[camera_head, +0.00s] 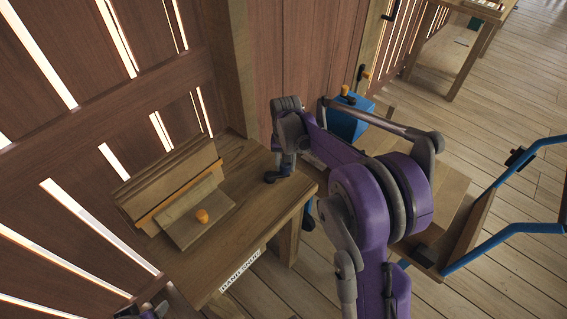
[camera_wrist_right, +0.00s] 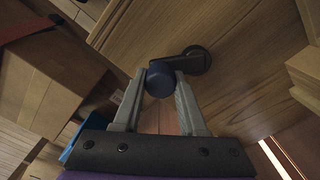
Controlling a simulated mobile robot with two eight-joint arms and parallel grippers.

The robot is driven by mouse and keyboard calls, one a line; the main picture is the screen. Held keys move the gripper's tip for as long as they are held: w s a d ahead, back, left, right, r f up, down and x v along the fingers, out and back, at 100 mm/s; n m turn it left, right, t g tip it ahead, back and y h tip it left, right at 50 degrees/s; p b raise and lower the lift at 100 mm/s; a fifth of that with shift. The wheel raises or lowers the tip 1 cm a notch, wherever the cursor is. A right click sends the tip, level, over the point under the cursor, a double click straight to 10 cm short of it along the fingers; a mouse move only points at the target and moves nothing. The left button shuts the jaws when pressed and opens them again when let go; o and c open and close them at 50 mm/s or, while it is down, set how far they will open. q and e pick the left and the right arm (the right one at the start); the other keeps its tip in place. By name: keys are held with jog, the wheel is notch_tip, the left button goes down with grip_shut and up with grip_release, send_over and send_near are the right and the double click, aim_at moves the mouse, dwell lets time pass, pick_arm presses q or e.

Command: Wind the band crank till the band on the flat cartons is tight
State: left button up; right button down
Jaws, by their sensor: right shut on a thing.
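The band crank shows in the right wrist view: a dark round hub (camera_wrist_right: 197,60) on a wooden face, a short dark arm, and a dark blue knob (camera_wrist_right: 159,79). My right gripper (camera_wrist_right: 160,88) is shut on that knob, with a finger on each side. In the head view my right gripper (camera_head: 279,168) is at the right end of the wooden bench (camera_head: 245,150), partly hidden by its own links. Tan carton-like blocks (camera_wrist_right: 40,92) and a red strip (camera_wrist_right: 28,28) show in the wrist view; I cannot tell the band's tightness. A dark part of my left arm (camera_head: 150,311) shows at the bottom edge.
A blue box (camera_head: 345,122) stands behind my right arm. A wooden cart with a blue handle (camera_head: 500,232) is at right. Plank walls close off the left; floor is open at far right.

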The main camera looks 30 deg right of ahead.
jog(key=shift+s+a+m+b, duration=0.25)
jog(key=shift+s+m, duration=0.2)
jog(key=shift+m, duration=0.7)
jog(key=shift+s+a+m+b, duration=0.2)
jog(key=shift+s+m, duration=0.25)
jog(key=shift+m, duration=0.7)
jog(key=shift+c, duration=2.3)
grip_release()
notch_tip(320, 180, up, 11)
jog(key=shift+p, duration=0.4)
jog(key=shift+f, duration=0.1)
